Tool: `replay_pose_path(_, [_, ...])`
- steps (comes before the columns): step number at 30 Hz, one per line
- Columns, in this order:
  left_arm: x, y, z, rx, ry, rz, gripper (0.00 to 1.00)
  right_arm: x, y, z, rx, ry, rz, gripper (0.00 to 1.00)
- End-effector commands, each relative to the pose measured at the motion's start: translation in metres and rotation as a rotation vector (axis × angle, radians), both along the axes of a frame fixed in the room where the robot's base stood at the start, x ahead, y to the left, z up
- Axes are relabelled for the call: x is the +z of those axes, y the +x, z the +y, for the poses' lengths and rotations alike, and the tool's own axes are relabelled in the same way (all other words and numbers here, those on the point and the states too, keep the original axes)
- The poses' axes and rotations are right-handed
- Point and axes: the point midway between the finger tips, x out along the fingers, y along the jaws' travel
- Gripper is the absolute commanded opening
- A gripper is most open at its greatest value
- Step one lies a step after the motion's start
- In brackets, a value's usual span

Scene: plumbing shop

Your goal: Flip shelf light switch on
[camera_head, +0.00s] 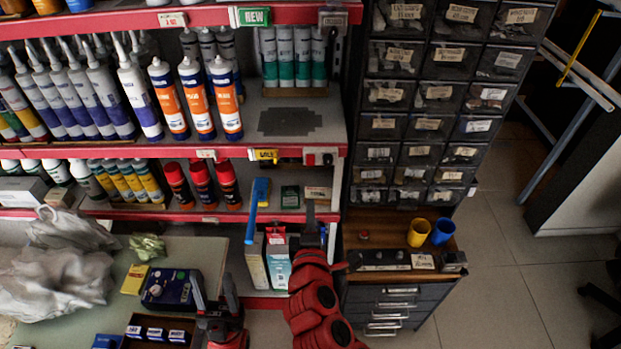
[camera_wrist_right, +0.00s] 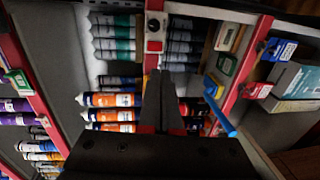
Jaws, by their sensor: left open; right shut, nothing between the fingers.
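The shelf light switch looks to be a small white-and-red unit (camera_head: 320,157) at the right end of the middle shelf's red edge. The switch position is too small to tell. My left gripper (camera_head: 213,291) is open and empty over the front table.
Shelves hold orange-labelled cartridges (camera_head: 195,97) and red cans (camera_head: 201,184). A blue-handled tool (camera_head: 252,213) and cartons (camera_head: 277,262) stand left of my right gripper. A drawer cabinet (camera_head: 425,100) stands to the right, above a bench with yellow (camera_head: 418,233) and blue cups (camera_head: 443,231).

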Motion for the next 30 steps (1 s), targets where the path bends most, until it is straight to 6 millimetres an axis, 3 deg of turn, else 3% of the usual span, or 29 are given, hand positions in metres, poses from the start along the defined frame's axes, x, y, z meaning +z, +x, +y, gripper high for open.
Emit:
replay_pose_path(5, [0.013,0.0,0.0,0.0,0.0,0.0,0.5,0.001,0.02,-0.001,-0.005,0.001,0.003,0.0])
replay_pose_path(21, [0.056,0.0,0.0,0.0,0.0,0.0,0.5,-0.009,0.113,-0.001,-0.001,0.0,0.001,0.0])
replay_pose_path(30, [0.064,0.0,0.0,0.0,0.0,0.0,0.5,-0.014,0.135,0.0,0.003,0.001,-0.001,0.0])
